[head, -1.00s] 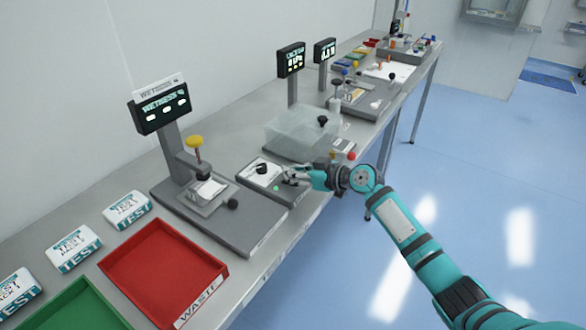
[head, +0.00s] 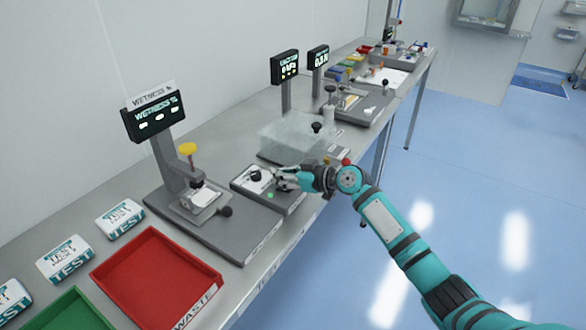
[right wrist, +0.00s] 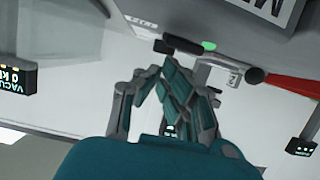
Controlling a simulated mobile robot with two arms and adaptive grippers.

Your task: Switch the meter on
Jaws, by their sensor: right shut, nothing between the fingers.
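The wetness meter is a dark display (head: 155,115) on a grey post, lit with "WETNESS %" and pale marks. It stands on a grey base (head: 240,235) with a yellow-topped clamp (head: 187,150) over a white pad. To the right of that base is a low grey box (head: 240,182) with a pale top, a black knob (head: 256,176) and a small green light (head: 270,195). My right gripper (head: 283,178) is shut and empty at this box's right side, close to the knob. In the right wrist view a green light (right wrist: 208,45) shows beyond the fingers. Contact cannot be told.
A red waste tray (head: 155,232), a green tray (head: 75,312) and several test packs (head: 65,258) are at the left. A clear box (head: 295,135) and other displays (head: 285,67) stand behind my gripper. The bench front edge drops to open blue floor (head: 510,180).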

